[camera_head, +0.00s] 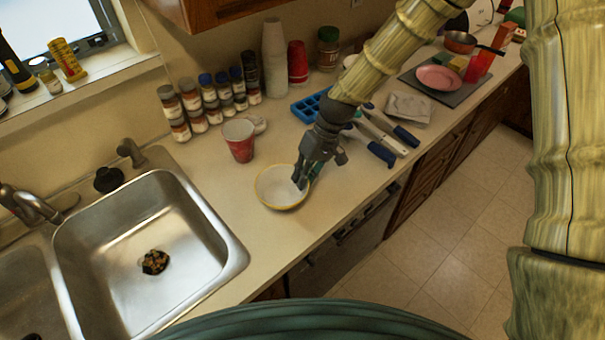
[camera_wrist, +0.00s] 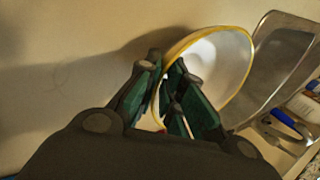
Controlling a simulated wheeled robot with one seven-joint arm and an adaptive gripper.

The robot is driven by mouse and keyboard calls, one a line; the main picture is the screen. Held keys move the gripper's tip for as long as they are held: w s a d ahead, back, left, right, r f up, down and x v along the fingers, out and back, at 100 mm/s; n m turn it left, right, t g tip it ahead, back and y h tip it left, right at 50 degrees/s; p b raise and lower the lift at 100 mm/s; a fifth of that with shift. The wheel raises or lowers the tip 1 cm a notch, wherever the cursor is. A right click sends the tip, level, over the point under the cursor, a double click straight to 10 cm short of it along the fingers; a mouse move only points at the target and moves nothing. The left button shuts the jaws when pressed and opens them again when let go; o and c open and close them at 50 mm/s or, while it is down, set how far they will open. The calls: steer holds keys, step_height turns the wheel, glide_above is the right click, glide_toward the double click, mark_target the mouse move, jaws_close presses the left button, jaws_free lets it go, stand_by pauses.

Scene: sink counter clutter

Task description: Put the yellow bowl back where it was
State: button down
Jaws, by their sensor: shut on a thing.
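The yellow bowl (camera_head: 279,193) is white inside with a yellow rim. In the head view it is at the counter's front part, right of the sink. My gripper (camera_head: 304,178) is at the bowl's right side, with its fingers shut on the rim. In the wrist view the bowl (camera_wrist: 222,66) appears tilted, with my gripper's green-black fingers (camera_wrist: 172,95) around its near edge. Part of the rim is hidden by the fingers. I cannot tell whether the bowl touches the counter.
A red cup (camera_head: 240,141) stands behind the bowl. The steel sink (camera_head: 200,225) is to the left. Spice jars (camera_head: 212,98) line the wall. A blue tray (camera_head: 311,106) and blue-handled utensils (camera_head: 380,151) lie to the right. Bare counter (camera_head: 330,205) lies right of the bowl.

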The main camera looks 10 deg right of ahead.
steer(key=shift+f, duration=0.3)
steer(key=c, duration=1.5)
jaws_free()
steer(key=shift+w, duration=0.1)
steer(key=shift+c, duration=0.2)
steer(key=shift+r, duration=0.1)
steer(key=b+v, duration=0.4)
steer(key=v, duration=0.8)
steer(key=shift+r, duration=0.1)
